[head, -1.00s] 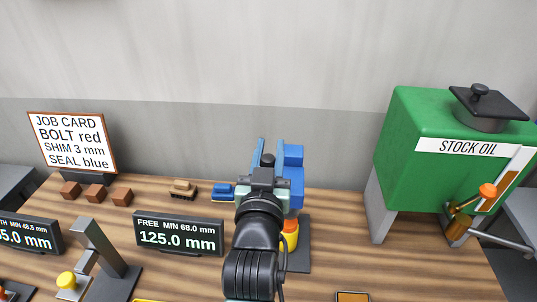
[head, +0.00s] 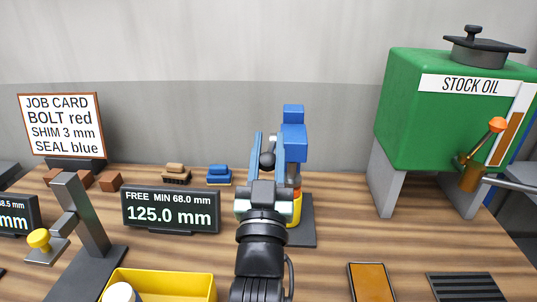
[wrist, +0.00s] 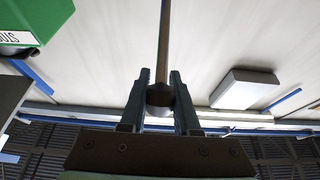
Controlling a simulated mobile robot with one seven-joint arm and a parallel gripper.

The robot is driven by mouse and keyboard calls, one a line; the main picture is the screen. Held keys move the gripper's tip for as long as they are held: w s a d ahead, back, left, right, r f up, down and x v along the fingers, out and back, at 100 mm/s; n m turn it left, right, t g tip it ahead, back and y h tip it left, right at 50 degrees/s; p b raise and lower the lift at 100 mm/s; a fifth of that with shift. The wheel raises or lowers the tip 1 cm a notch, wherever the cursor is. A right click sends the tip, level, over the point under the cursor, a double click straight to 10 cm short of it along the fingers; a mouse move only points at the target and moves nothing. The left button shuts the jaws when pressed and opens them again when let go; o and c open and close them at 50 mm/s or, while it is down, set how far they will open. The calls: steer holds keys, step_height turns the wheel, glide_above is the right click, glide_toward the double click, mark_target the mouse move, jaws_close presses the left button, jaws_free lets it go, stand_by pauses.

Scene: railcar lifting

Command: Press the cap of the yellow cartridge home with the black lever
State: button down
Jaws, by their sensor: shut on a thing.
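The blue press (head: 293,140) stands near the back of the bench on a dark base. The yellow cartridge (head: 297,209) is under it, partly hidden behind my arm. An orange-red part shows just above the yellow body; I cannot tell how far the cap is seated. My gripper (head: 266,142) is in front of and left of the press. Its fingers are shut on the black lever's round knob (head: 267,160). In the wrist view the knob (wrist: 160,97) sits between both fingers, and the lever's rod (wrist: 164,40) runs away from it.
A display (head: 171,210) reads FREE, MIN 68.0 mm, 125.0 mm. A grey stand with a yellow knob (head: 39,239) is at left, a yellow tray (head: 190,284) in front. Tan and blue brushes lie behind the display. The green STOCK OIL tank (head: 410,120) stands at right.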

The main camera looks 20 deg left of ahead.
step_height(320, 180, down, 9)
steer(key=s+b, duration=0.2)
steer(key=b, duration=0.4)
steer(key=shift+d+b, duration=0.3)
steer(key=shift+b, duration=0.05)
steer(key=shift+f, duration=0.1)
stand_by(0.9)
steer(key=c, duration=1)
jaws_free()
steer(key=o, duration=0.4)
steer(key=shift+s+r, duration=0.1)
steer(key=shift+r, duration=0.15)
steer(key=shift+c, duration=0.2)
steer(key=b+v, duration=0.2)
steer(key=v, duration=1.1)
steer(key=shift+r, duration=0.1)
